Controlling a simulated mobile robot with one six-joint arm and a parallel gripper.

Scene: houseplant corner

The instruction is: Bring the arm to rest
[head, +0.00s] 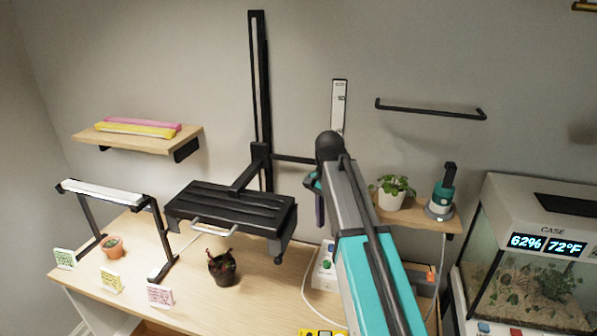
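My arm, with teal and grey links, rises from the bottom of the head view to a dark joint near the middle. My gripper (319,208) shows only in part, just left of the arm below that joint. A small teal piece and a dark finger-like part point down there. The arm hides the rest, so I cannot tell whether it is open or shut. I see nothing held in it.
A black slatted shelf (232,204) on a wall rail stands left of my arm, over a dark potted plant (223,268). A lamp frame (103,190) stands further left. Right are a wall shelf with a leafy plant (393,191) and a glass case (530,282).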

